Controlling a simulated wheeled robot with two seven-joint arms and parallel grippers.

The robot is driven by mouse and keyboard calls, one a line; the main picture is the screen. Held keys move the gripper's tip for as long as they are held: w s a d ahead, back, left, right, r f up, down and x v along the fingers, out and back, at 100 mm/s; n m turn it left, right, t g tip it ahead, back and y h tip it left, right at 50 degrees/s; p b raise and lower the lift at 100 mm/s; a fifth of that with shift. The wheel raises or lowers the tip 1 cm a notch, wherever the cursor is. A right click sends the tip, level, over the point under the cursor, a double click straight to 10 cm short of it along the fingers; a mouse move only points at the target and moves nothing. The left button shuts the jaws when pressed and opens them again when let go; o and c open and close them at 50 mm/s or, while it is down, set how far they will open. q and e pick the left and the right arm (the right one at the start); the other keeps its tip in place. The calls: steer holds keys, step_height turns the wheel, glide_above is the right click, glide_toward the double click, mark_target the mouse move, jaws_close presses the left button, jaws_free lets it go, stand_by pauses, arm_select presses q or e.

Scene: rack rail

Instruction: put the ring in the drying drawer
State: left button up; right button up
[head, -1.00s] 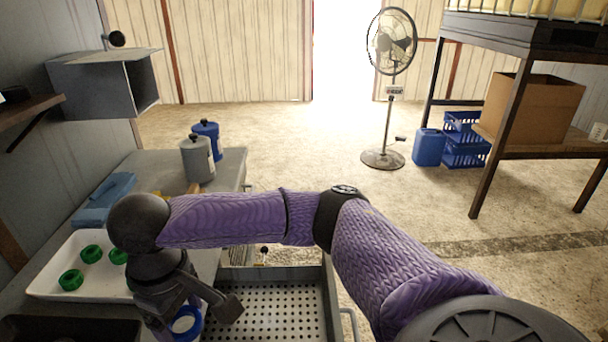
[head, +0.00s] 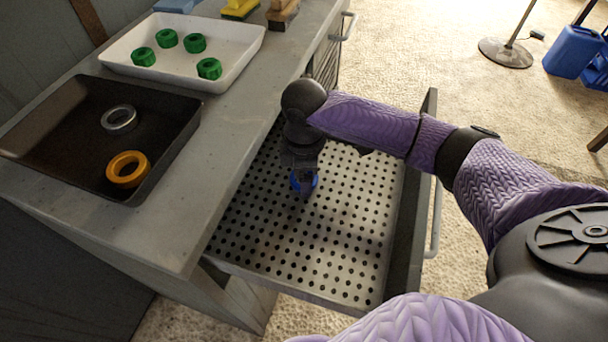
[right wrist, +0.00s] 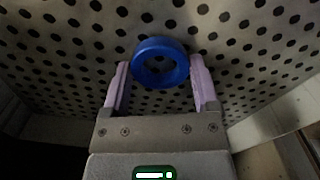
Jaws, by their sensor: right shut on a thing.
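The blue ring (head: 296,183) is held by my right gripper (head: 304,187), over the perforated floor of the pulled-out drawer (head: 300,255). In the right wrist view the blue ring (right wrist: 160,62) sits at the tips between the two pale fingers of my right gripper (right wrist: 161,78), with the holed drawer floor beyond it. I cannot tell whether the ring touches the floor. In the head view the gripper partly hides the ring. My left gripper is not in view.
Brushes lie behind. The rest of the drawer floor is clear.

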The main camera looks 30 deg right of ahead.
steer(key=shift+f, duration=0.15)
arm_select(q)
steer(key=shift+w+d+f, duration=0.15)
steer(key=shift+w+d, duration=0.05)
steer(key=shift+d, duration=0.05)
arm_select(e)
steer(key=shift+f, duration=0.1)
steer(key=o, duration=1)
steer(key=shift+o, duration=0.5)
arm_select(q)
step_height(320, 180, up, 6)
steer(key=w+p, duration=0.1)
steer(key=p, duration=0.5)
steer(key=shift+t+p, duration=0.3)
steer(key=shift+p, duration=0.1)
arm_select(e)
step_height(320, 180, up, 12)
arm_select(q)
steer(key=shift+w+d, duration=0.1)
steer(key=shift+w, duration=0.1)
